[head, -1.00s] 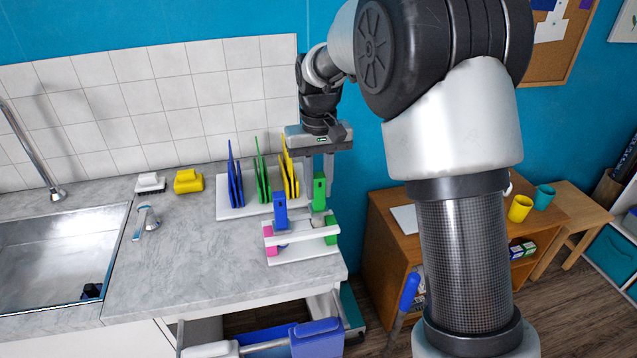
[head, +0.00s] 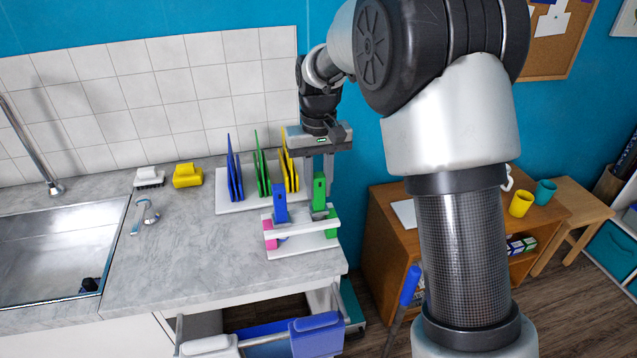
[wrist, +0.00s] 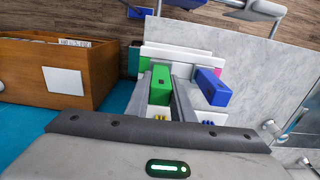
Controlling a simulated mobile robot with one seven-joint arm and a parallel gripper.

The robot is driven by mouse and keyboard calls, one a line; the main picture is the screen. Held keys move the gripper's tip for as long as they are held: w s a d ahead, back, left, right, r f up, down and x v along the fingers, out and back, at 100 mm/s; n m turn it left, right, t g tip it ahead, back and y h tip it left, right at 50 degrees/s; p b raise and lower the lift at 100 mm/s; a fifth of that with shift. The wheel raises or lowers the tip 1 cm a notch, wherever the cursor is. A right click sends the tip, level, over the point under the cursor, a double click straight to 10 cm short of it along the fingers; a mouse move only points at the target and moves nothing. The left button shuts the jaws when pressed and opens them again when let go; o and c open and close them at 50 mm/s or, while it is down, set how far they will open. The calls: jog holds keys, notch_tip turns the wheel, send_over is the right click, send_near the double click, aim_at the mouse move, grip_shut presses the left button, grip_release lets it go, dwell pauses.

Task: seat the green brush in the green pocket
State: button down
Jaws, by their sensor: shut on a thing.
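The green brush (head: 319,190) is upright between the fingers of my gripper (head: 318,178), which is shut on it. In the wrist view the green brush (wrist: 160,86) sits between both fingers of my gripper (wrist: 162,84). The brush is over the right end of a white rack (head: 290,228), just above or in its top bar; I cannot tell which. The green pocket (head: 332,224) is at the rack's right end, right at the brush's lower end. The brush's lower end is partly hidden.
A blue brush (head: 280,204) stands in the rack left of the green one, near a pink pocket (head: 269,234). Behind stands a board rack (head: 228,205) with blue, green and yellow boards. The sink (head: 55,260) is left. The counter between is mostly clear.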

jog(key=shift+f+b, duration=0.35)
jog(key=shift+f, duration=0.35)
jog(key=shift+f, duration=0.15)
jog(key=c, duration=0.9)
grip_release()
jog(key=shift+r+p, duration=3.7)
jog(key=shift+r, duration=0.8)
